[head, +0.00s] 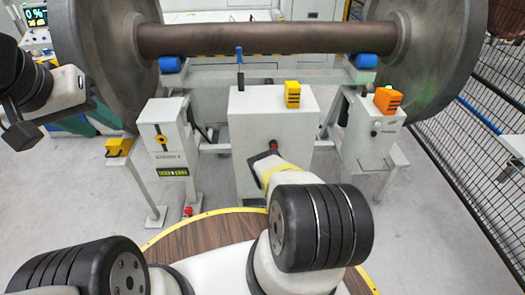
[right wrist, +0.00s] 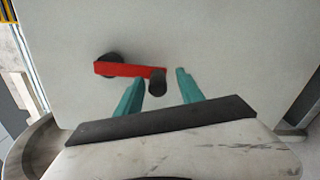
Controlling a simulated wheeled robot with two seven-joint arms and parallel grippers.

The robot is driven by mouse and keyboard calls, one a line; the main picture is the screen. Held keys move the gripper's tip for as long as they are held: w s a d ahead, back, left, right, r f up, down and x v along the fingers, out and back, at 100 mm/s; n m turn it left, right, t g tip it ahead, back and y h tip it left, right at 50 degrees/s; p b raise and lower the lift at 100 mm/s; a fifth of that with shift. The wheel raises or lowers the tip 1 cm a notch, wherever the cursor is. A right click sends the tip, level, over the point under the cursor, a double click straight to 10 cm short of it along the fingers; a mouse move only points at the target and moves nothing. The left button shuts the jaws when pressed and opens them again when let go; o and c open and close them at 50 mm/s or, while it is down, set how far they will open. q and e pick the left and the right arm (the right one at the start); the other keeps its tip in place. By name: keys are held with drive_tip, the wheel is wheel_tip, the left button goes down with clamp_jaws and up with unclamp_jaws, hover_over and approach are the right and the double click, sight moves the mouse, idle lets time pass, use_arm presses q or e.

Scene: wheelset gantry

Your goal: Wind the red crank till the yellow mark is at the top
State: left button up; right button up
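The red crank (right wrist: 125,69) is on a pale panel in the right wrist view. Its arm runs from a dark hub at left to a black knob (right wrist: 157,82), slightly lower right. My right gripper (right wrist: 158,90) is open, with one green finger on each side of the knob; contact cannot be told. In the head view it (head: 265,158) faces the grey box (head: 250,110), its fingers hidden. My left gripper (head: 22,135) is at the left edge, away from the box; its fingers are not clear. I cannot make out a yellow mark on the crank.
A wheelset axle (head: 265,39) spans the back between two large wheels. A yellow block (head: 292,94) and a blue-handled tool (head: 239,68) stand on the box. A cabinet (head: 168,145) at left has a small display. An orange block (head: 387,99) tops the right cabinet. Mesh fencing (head: 450,100) is at right.

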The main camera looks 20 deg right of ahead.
drive_tip(key=v, duration=0.7)
drive_tip(key=shift+s, duration=0.4)
drive_tip(key=shift+a, duration=0.1)
